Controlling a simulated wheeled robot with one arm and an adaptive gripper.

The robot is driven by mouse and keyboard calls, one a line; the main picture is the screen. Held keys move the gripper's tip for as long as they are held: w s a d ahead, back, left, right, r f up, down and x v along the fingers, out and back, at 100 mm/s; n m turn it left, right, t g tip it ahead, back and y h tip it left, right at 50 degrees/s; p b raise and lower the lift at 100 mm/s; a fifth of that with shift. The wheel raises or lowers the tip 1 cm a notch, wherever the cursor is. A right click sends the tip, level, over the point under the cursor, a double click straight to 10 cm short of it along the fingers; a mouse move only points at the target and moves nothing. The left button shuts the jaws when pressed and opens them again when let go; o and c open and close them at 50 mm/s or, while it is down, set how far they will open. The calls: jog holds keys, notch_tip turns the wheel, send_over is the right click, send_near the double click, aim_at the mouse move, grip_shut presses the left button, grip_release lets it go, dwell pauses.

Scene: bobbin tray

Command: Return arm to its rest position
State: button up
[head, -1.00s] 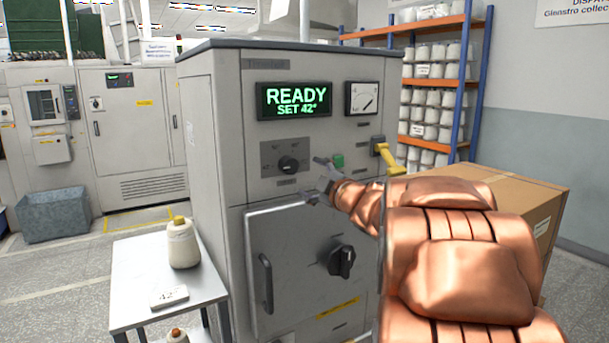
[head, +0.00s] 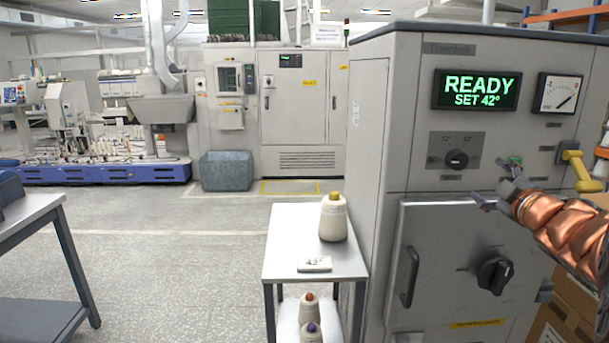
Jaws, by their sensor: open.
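My gripper (head: 494,191) is open and empty at the right of the head view, in front of the grey machine cabinet (head: 375,130). It is just below and right of the black selector knob (head: 457,159) and above the cabinet door (head: 425,290). I cannot tell whether a finger touches the panel. A green button (head: 515,161) shows just above the gripper, partly hidden. The display (head: 476,89) reads "READY SET 42°". My copper-coloured arm reaches in from the right edge.
A small table (head: 285,240) left of the cabinet carries a yarn cone (head: 333,218) and a tag (head: 314,264). A yellow lever (head: 578,170) and cardboard boxes (head: 565,310) are at right. Another table (head: 30,220) stands at far left. Open floor (head: 170,270) lies between the tables.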

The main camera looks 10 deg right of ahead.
jog(key=s+a+f+m+g+h+p, duration=0.1)
jog(key=s+a+f+m+g+p, duration=0.1)
jog(key=s+a+f+m+g, duration=0.35)
jog(key=s+a+f+m+g+h+p, duration=0.2)
jog(key=s+a+f+m+g, duration=0.15)
jog(key=s+f+g, duration=0.35)
jog(key=s+a+f+g+y+p, duration=0.1)
jog(key=s+a+f+g+y, duration=0.1)
jog(key=s+a, duration=0.7)
jog(key=s+a+f+m+g+y+p, duration=0.1)
jog(key=s+a+f+g+y, duration=0.2)
jog(key=s+a, duration=0.6)
jog(key=s+f+g, duration=0.2)
jog(key=s+f, duration=0.1)
jog(key=s, duration=0.2)
jog(key=shift+a+f+p, duration=0.15)
jog(key=shift+a+p, duration=0.25)
jog(key=shift+c, duration=0.4)
